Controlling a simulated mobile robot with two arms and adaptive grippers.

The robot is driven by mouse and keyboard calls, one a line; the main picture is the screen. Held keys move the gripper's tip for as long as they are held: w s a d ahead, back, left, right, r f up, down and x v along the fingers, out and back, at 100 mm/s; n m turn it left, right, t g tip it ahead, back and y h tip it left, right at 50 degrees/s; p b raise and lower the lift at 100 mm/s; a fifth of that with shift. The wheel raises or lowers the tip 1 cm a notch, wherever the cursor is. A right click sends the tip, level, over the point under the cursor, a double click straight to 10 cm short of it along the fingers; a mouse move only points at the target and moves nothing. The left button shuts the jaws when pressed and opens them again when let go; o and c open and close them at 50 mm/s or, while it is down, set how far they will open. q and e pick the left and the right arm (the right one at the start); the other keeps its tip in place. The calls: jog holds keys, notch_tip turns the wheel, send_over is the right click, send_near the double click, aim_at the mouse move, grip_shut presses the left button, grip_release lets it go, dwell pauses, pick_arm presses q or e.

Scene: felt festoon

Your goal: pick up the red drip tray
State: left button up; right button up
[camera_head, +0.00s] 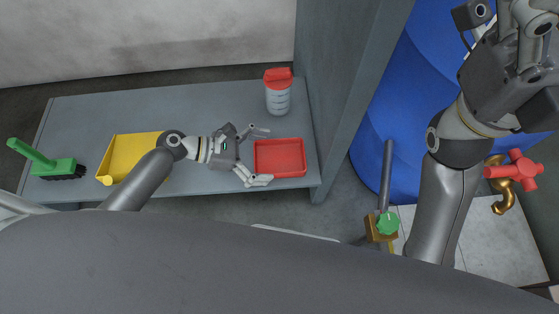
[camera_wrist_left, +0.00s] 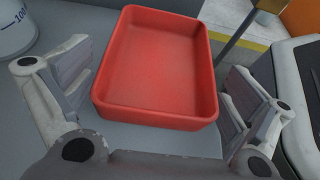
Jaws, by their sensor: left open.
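The red drip tray (camera_head: 279,158) is a shallow rectangular tray lying on the grey shelf near its right end. My left gripper (camera_head: 263,156) is open at the tray's left side, with one finger towards its back edge and one towards its front edge. In the left wrist view the red drip tray (camera_wrist_left: 160,65) lies ahead, with the open fingers of my left gripper (camera_wrist_left: 165,110) on either side of its near end. Nothing is held. My right gripper (camera_head: 530,30) is at the top right, partly cut off, and its fingers are unclear.
A clear cup with a red lid (camera_head: 277,95) stands behind the tray. A yellow dustpan (camera_head: 125,155) and a green brush (camera_head: 50,165) lie at the left on the grey shelf (camera_head: 90,120). A grey wall panel (camera_head: 345,80) rises right of the tray, beside a blue barrel (camera_head: 395,130).

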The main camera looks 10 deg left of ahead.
pick_arm(q)
jog(key=shift+w+d+f, duration=0.1)
jog(key=shift+d, duration=0.2)
jog(key=shift+c, duration=0.3)
jog(key=c, duration=0.7)
jog(key=shift+c, duration=0.2)
